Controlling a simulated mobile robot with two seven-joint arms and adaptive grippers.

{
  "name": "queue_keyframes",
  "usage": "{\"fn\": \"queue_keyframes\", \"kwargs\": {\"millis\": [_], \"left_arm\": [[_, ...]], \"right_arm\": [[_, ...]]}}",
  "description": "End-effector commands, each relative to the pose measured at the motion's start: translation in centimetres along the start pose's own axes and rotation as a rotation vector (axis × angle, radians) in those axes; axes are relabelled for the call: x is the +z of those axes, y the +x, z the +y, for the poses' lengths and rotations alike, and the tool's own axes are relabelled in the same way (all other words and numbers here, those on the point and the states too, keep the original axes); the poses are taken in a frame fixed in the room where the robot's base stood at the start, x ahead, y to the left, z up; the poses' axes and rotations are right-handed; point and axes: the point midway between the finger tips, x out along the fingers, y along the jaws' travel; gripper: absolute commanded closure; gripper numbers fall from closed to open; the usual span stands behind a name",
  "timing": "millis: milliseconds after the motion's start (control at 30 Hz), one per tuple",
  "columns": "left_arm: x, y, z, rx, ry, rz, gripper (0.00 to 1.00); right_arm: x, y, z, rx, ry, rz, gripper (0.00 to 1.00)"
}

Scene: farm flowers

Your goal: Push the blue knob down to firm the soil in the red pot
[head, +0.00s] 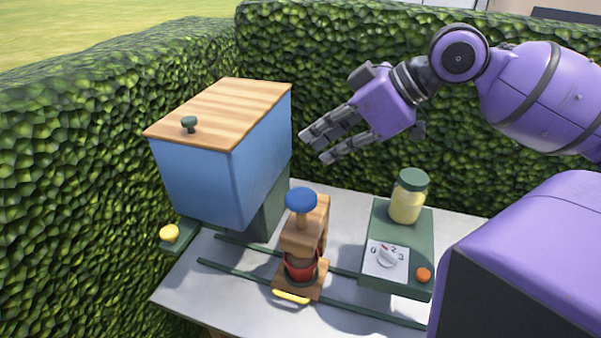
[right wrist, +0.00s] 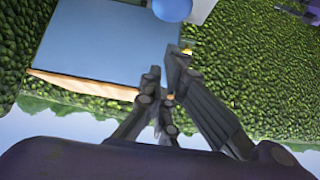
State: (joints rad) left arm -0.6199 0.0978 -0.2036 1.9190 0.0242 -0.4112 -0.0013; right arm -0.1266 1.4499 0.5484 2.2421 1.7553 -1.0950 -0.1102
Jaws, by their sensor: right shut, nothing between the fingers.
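The blue knob (head: 300,199) tops a wooden post above a wooden press frame (head: 318,228) on the table. The knob stands raised, with a length of post showing below it. The red pot (head: 301,268) sits within the press on its wooden base, under the post; the soil inside cannot be made out. My right gripper (head: 314,147) is shut and empty, in the air above and behind the knob, apart from it. In the right wrist view the knob (right wrist: 172,8) shows at the top edge, beyond the fingertips (right wrist: 169,67). My left gripper is not in view.
A blue hopper (head: 215,170) with a wooden lid stands left of the press. A green dial box (head: 400,277) with a jar (head: 408,197) on it stands to the right. Green rails (head: 225,270) cross the grey table. Hedges (head: 60,170) close in the left and back.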

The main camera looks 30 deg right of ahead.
Motion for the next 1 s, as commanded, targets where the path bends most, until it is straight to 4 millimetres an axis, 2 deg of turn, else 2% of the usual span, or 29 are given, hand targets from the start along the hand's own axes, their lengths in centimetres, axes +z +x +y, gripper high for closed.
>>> {"fn": "queue_keyframes", "kwargs": {"millis": [200,400,533,700,1000], "left_arm": [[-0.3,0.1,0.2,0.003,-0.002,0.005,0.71],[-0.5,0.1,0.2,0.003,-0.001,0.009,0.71],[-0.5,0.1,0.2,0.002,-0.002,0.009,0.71],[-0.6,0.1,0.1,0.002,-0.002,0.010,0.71],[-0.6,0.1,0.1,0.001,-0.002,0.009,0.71]], "right_arm": [[0.0,3.7,0.0,0.001,-0.003,-0.001,1.00],[-0.1,6.0,0.0,0.001,-0.003,0.002,1.00],[1.5,7.6,0.0,-0.001,0.002,-0.001,1.00],[2.5,8.7,0.0,0.000,0.001,0.001,1.00],[2.9,9.0,0.0,0.000,0.000,0.000,1.00]]}}
